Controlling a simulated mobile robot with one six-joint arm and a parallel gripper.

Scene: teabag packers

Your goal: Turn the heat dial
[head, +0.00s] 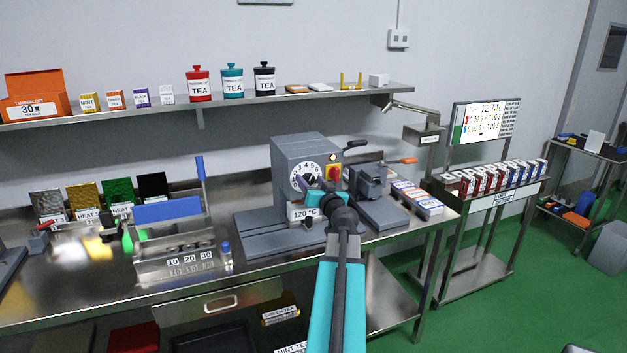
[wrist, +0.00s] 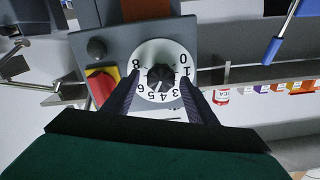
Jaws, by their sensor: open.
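The heat dial is a white numbered disc (head: 299,178) with a dark knob on the front of a grey machine (head: 300,152). A "120 °C" label (head: 304,214) sits below it. In the wrist view the black knob (wrist: 160,77) is at the centre of the white disc (wrist: 150,53), with numbers from 0 to 8 around it. I cannot read the knob's setting for certain. My gripper (wrist: 159,76) is open, its two dark fingers on either side of the knob with gaps showing. In the head view my gripper (head: 316,184) is in front of the dial and hides part of it.
A red and yellow switch (head: 333,173) is just right of the dial, near my gripper; it also shows in the wrist view (wrist: 101,84). A lever with an orange end (head: 407,160) is to the right. A rack with a blue handle (head: 167,209) stands left.

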